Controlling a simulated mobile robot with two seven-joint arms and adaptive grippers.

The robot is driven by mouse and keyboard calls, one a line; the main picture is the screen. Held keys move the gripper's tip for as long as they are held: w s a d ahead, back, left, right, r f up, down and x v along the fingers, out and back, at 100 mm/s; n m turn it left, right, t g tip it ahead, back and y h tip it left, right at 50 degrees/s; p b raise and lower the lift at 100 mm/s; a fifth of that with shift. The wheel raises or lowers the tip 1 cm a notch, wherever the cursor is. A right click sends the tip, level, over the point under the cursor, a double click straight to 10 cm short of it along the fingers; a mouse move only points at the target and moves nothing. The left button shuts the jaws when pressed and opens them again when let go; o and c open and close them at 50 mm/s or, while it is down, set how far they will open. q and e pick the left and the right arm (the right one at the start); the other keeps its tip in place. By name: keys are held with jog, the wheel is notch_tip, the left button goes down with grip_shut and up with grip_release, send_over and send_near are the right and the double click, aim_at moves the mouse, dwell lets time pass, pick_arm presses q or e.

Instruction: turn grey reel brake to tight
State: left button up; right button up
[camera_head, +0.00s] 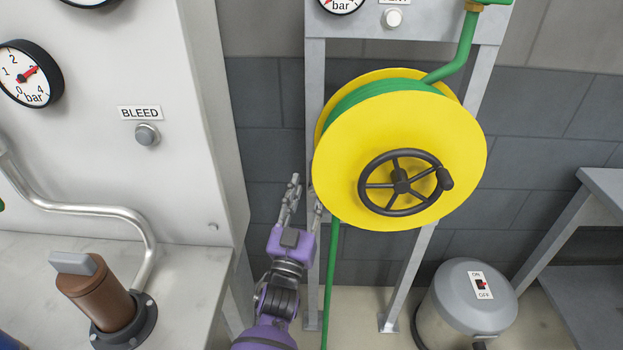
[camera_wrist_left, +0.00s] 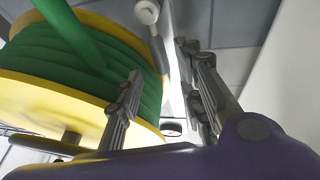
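The hose reel (camera_head: 335,160) has yellow flanges, green hose wound on it and a black handwheel (camera_head: 401,182) on its front. In the left wrist view the reel (camera_wrist_left: 40,95) fills the left side. A grey round-ended lever (camera_wrist_left: 147,13) shows at the top there, beside the reel; it may be the brake, but I cannot tell its setting. No brake shows clearly in the head view. My left gripper (camera_head: 306,194) is open and empty, just left of the reel's lower left rim. Its two fingers (camera_wrist_left: 160,64) stand apart below the lever. My right gripper is not in view.
A grey frame (camera_head: 316,75) carries the reel. A white cabinet (camera_head: 130,60) with a bleed button stands left, above a counter with a brown capped cylinder (camera_head: 100,295). A grey drum (camera_head: 468,300) with an on/off switch stands on the floor at right. Green hose (camera_head: 331,285) hangs below the reel.

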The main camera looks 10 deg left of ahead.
pick_arm(q)
jog(key=v, duration=0.7)
jog(key=shift+s+f, duration=0.1)
